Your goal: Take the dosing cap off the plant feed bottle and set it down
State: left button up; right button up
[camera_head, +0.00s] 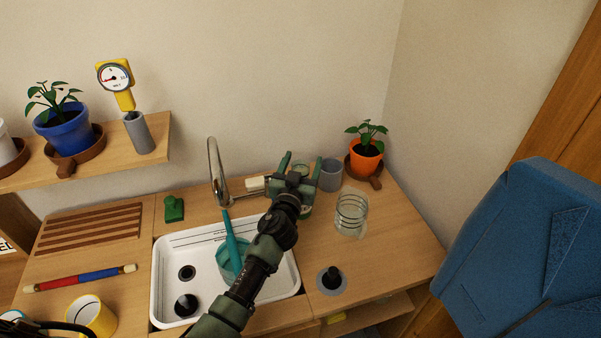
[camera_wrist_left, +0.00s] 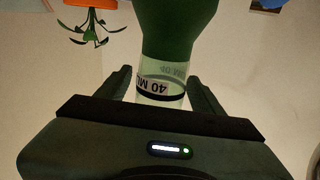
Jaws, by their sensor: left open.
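The plant feed bottle (camera_head: 306,212) is green and stands on the counter behind my left gripper, mostly hidden by it in the head view. Its clear dosing cap (camera_head: 301,169), also in the left wrist view (camera_wrist_left: 160,88), carries a 40 ML mark and a dark line. The cap is on the green bottle body (camera_wrist_left: 178,28). My left gripper (camera_head: 299,162) is open, with one finger on each side of the cap. In the left wrist view, gaps show between cap and fingers. My right gripper is not in view.
A grey cup (camera_head: 330,174), a glass jar (camera_head: 351,212) and an orange potted plant (camera_head: 366,158) stand close right of the bottle. A sink (camera_head: 169,262) with a tap (camera_head: 214,170) and teal watering can (camera_head: 229,262) lies left. Counter is clear at front right (camera_head: 400,250).

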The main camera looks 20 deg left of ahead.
pick_arm(q)
jog(key=c, duration=1.4)
jog(key=shift+r, duration=0.1)
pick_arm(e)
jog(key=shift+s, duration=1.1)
